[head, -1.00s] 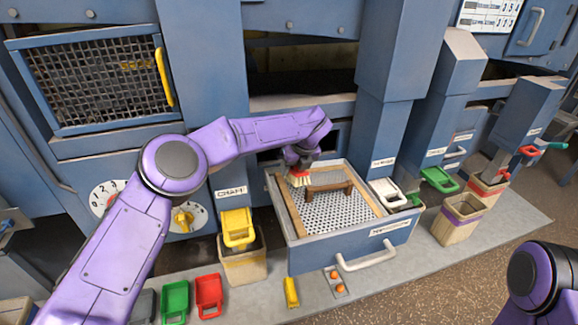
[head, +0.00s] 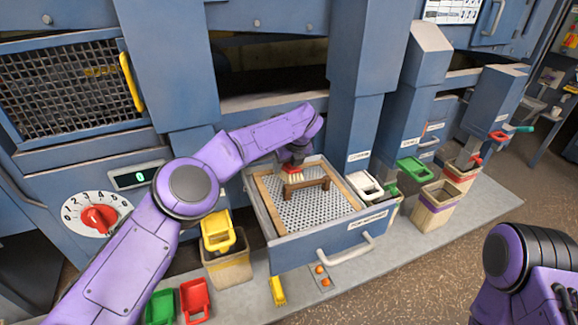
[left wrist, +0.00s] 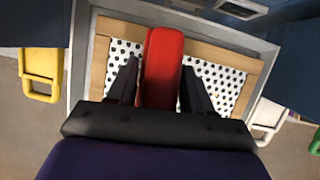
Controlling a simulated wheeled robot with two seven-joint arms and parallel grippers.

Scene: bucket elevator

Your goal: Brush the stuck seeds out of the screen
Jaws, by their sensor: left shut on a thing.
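My left gripper (head: 297,163) is shut on a brush (head: 291,171) with a red back and pale bristles, at the rear of the screen. In the left wrist view the brush's red part (left wrist: 163,68) sits between the two dark fingers. The screen (head: 318,212) is a pale perforated plate in a wooden frame, inside a blue drawer. Stuck seeds cannot be told from the holes. My right forearm shows at lower right, with its gripper out of view.
The drawer's handle (head: 347,249) faces front. A yellow scoop (head: 218,230) sits over a bin at its left; white (head: 364,184) and green (head: 412,170) scoops are at its right. Green and red trays lie front left. A blue column (head: 362,100) rises behind the drawer.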

